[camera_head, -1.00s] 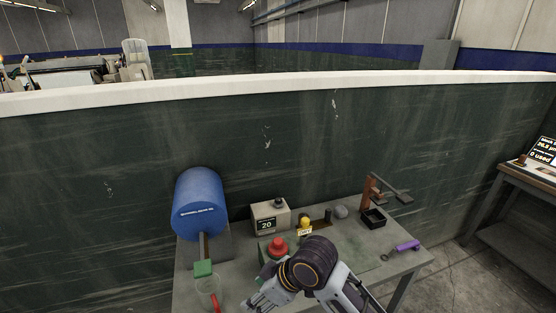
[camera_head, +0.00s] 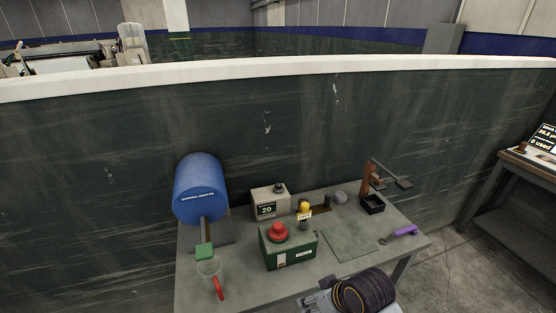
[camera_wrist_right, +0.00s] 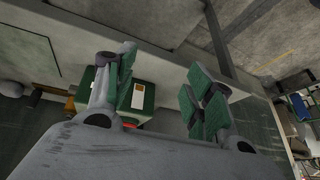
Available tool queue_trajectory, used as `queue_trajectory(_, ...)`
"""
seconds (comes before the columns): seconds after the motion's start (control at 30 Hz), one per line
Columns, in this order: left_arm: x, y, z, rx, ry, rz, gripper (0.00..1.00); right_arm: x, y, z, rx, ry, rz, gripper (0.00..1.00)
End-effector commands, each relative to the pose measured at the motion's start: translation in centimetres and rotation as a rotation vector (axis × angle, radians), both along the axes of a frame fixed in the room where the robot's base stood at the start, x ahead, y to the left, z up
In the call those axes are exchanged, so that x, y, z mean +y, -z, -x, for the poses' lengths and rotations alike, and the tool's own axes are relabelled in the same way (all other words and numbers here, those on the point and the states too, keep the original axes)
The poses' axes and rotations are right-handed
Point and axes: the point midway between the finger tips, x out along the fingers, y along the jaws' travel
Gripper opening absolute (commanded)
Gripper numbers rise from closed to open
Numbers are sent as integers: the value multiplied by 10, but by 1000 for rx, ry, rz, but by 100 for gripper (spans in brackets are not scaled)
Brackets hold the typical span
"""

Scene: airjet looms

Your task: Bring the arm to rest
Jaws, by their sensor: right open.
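My right arm shows at the bottom of the head view, with its dark round wrist joint (camera_head: 362,292) at the table's front edge. My right gripper (camera_wrist_right: 160,82) is open and empty in the right wrist view, its green-padded fingers spread wide apart. In the head view the fingers are mostly hidden or cut off. The green box (camera_head: 288,250) with a red button (camera_head: 278,231) stands on the table near the arm, apart from it. Part of the green box (camera_wrist_right: 145,92) also shows behind a finger in the right wrist view. My left gripper is not in view.
A dark wall (camera_head: 300,130) stands behind.

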Motion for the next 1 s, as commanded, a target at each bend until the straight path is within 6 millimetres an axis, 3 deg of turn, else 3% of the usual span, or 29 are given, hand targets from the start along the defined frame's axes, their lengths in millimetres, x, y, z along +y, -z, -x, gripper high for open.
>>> queue_trajectory(0.4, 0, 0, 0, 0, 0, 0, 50, -77, 31, 39, 68, 232, 99, 53)
queue_trajectory(0.9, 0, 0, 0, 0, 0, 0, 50, -123, 45, 69, 108, 353, 178, 53)
queue_trajectory(1.0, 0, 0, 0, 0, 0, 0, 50, -121, 56, 65, 110, 350, 177, 53)
